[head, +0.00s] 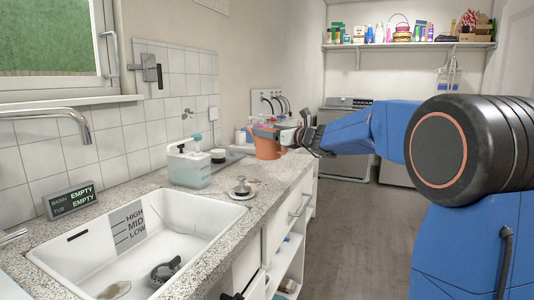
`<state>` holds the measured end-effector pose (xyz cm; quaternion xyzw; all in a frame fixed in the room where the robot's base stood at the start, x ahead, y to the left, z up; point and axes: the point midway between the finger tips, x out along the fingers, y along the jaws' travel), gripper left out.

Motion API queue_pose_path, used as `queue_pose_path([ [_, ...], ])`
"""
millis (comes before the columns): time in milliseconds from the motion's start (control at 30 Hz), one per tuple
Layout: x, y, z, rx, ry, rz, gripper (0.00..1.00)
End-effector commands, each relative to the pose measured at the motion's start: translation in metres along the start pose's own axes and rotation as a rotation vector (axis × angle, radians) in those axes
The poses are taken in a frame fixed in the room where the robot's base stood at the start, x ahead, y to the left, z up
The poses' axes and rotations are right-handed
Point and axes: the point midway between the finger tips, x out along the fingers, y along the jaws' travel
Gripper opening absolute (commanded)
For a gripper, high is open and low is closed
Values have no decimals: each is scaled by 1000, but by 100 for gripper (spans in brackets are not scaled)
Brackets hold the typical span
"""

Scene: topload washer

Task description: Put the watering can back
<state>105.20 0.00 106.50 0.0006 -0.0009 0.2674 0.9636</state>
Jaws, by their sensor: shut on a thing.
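The orange vessel (267,146), which I take to be the watering can, is at the far part of the speckled counter. It looks upright. My gripper (288,136) reaches in from the right and is shut at its right side. The small size and overlap hide the exact grip and any spout. I cannot tell whether its base touches the counter.
A white sink (190,232) is in front. A sign (73,200) reads basin and tub empty. Floor to the right is clear.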

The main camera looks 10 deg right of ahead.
Motion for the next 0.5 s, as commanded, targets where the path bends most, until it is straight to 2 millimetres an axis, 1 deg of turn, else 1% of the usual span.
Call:
queue_pose_path([
  [33,0,0,-8,2,1,-1,39],
  [100,0,0,-16,1,2,-1,39],
  [267,0,0,-27,1,1,-1,39],
  [400,0,0,-46,2,2,0,39],
  [500,0,0,-55,2,1,-1,39],
])
